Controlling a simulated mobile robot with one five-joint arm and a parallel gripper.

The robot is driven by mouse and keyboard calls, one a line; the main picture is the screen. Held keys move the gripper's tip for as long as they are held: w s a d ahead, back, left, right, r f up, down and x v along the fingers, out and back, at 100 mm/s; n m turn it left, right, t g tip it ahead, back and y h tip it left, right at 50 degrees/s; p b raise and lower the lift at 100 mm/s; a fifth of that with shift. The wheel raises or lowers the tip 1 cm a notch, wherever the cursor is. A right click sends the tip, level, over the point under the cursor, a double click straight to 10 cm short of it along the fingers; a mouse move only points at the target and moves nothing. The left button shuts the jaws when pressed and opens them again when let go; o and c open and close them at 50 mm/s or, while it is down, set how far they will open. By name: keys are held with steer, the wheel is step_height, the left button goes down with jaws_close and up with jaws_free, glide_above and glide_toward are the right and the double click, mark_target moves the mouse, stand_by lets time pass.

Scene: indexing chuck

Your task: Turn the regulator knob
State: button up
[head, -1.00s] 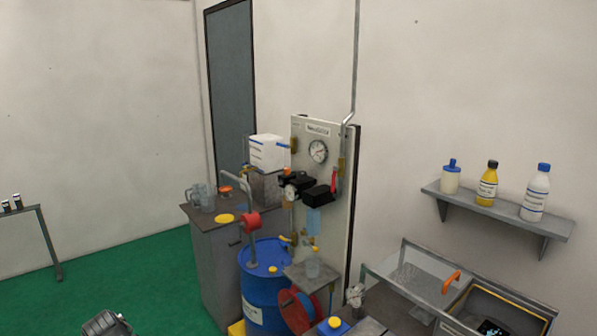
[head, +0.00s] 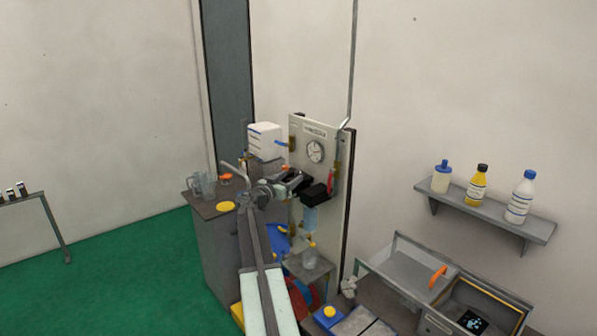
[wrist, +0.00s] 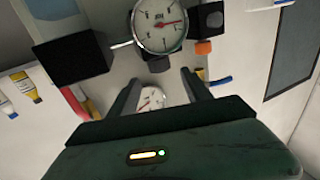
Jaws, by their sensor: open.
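My gripper (head: 284,187) is at the front of the wall panel (head: 305,130), beside the black regulator parts, which my arm partly hides in the head view. In the wrist view my gripper (wrist: 160,90) is open, its two dark fingers apart with nothing held. A round gauge (wrist: 160,22) with a red needle is close, beyond the fingertips. A dark part (wrist: 158,63) lies beside that gauge, and a black block (wrist: 72,58) is to its left. I cannot tell for sure which dark part is the regulator knob. A smaller-looking dial (wrist: 150,97) shows between the fingers.
A grey cabinet (head: 215,245) with glass jugs stands left. A white box (head: 265,140) is close behind the gripper. A bottle shelf (head: 490,212) is at right. Green floor at left is clear.

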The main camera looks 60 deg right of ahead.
mark_target(298, 173)
steer(key=d, duration=0.7)
steer(key=shift+s, duration=0.1)
steer(key=shift+c, duration=0.4)
jaws_close()
steer(key=t, duration=0.1)
steer(key=n+t, duration=0.1)
steer(key=shift+s+a+n+t, duration=0.1)
steer(key=shift+s+n+t, duration=0.1)
steer(key=shift+n+t, duration=0.1)
steer(key=shift+w+n+t+y, duration=0.15)
steer(key=shift+n+t+y, duration=0.1)
steer(key=shift+n+t, duration=0.5)
steer(key=shift+w+n+t+y, duration=0.1)
steer(key=shift+n+t+y, duration=0.25)
steer(key=shift+t, duration=0.7)
steer(key=shift+o, duration=0.4)
jaws_free()
